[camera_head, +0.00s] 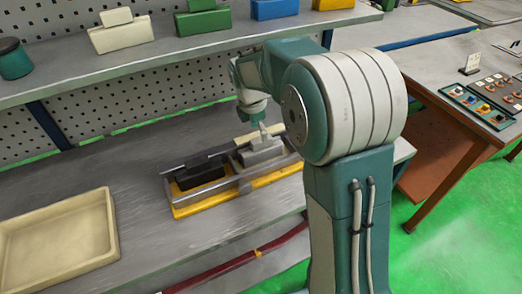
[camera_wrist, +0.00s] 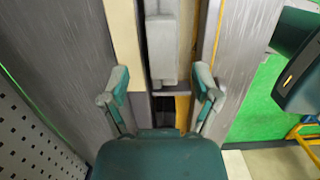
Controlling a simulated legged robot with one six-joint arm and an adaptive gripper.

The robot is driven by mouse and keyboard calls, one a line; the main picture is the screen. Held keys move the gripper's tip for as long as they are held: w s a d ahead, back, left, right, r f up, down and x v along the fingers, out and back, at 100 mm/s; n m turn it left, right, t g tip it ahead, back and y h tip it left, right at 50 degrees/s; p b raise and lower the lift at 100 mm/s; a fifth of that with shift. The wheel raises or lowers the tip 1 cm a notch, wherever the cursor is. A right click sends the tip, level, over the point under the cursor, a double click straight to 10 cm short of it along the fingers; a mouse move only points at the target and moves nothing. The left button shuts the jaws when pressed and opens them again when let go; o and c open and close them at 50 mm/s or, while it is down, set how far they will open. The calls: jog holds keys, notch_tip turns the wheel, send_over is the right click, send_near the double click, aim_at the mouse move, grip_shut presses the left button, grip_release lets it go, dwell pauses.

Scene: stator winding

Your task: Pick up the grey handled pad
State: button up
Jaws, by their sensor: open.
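The grey handled pad (camera_head: 263,153) sits at the right end of a yellow-based fixture (camera_head: 188,210) on the bench. In the wrist view the pad (camera_wrist: 163,62) is a pale grey block with a narrower raised part, lying between the fixture's rails. My gripper (camera_head: 261,128) is just above the pad, pointing down. In the wrist view my gripper (camera_wrist: 161,86) is open, one finger on each side of the pad's near end, with visible gaps. Whether the fingertips are down at the pad's height I cannot tell.
A black block (camera_head: 200,172) lies in the fixture, left of the pad. A cream piece (camera_head: 250,140) is close behind the pad. An empty cream tray (camera_head: 108,225) is at the left. A shelf (camera_head: 150,62) with coloured blocks runs above the bench, behind my arm.

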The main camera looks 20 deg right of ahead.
aim_at(262, 149)
jog(key=f, duration=0.4)
jog(key=shift+d+f, duration=0.1)
jog(key=shift+d, duration=0.2)
grip_shut()
